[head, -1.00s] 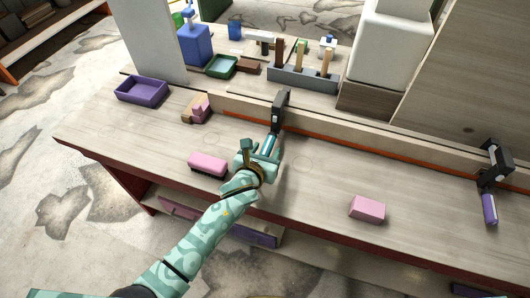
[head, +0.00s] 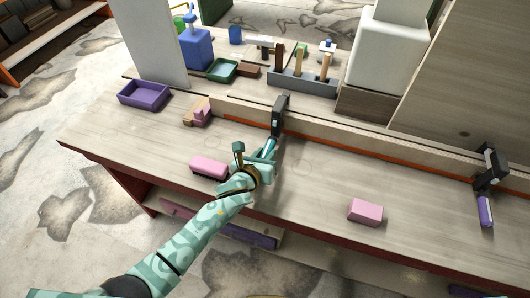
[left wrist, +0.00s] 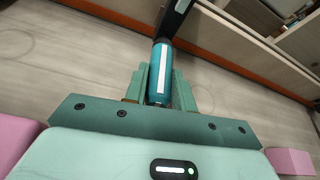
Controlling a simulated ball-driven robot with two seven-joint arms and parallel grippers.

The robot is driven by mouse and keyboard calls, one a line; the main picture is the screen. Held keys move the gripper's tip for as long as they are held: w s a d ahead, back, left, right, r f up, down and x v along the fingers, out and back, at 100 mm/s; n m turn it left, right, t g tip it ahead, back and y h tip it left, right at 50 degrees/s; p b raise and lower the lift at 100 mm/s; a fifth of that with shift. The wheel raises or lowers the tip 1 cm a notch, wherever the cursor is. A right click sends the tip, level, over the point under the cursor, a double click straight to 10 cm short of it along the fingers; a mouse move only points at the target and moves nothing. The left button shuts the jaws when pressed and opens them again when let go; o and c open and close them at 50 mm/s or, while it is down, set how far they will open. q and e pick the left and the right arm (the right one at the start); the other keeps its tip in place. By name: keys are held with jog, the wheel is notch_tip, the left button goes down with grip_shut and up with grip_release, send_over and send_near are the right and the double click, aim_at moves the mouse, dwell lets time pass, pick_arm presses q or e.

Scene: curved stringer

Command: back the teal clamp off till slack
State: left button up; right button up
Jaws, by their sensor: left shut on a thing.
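The teal clamp (head: 279,112) stands on the curved wooden strip at the middle of the bench, its dark frame upright over the strip. Its teal handle with a pale stripe (left wrist: 161,72) points out toward me. My left gripper (head: 264,153) is at the near end of this handle. In the left wrist view the gripper's fingers (left wrist: 160,88) stand on both sides of the handle, shut on it. The screw's tip and its contact with the strip cannot be made out. My right gripper is not in view.
A purple-handled clamp (head: 487,208) is on the strip at the right. A pink-topped brush (head: 209,167) lies close left of my gripper. A pink block (head: 365,211) lies to the right. A purple tray (head: 144,95) is at the left. The bench between gripper and pink block is clear.

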pick_arm(q)
jog(key=shift+a+n+h+p, duration=0.1)
jog(key=shift+n+h+p, duration=0.25)
jog(key=shift+n+h, duration=0.3)
jog(key=shift+w+f+n+h, duration=0.1)
jog(key=shift+n+h, duration=0.45)
jog(key=shift+n, duration=0.4)
jog(key=o, duration=1)
jog(key=shift+a, duration=0.1)
jog(key=p+v, duration=0.3)
jog(key=v, duration=1.3)
jog(key=shift+a+r+p, duration=0.15)
jog(key=shift+r+p, duration=0.05)
jog(key=shift+p, duration=0.2)
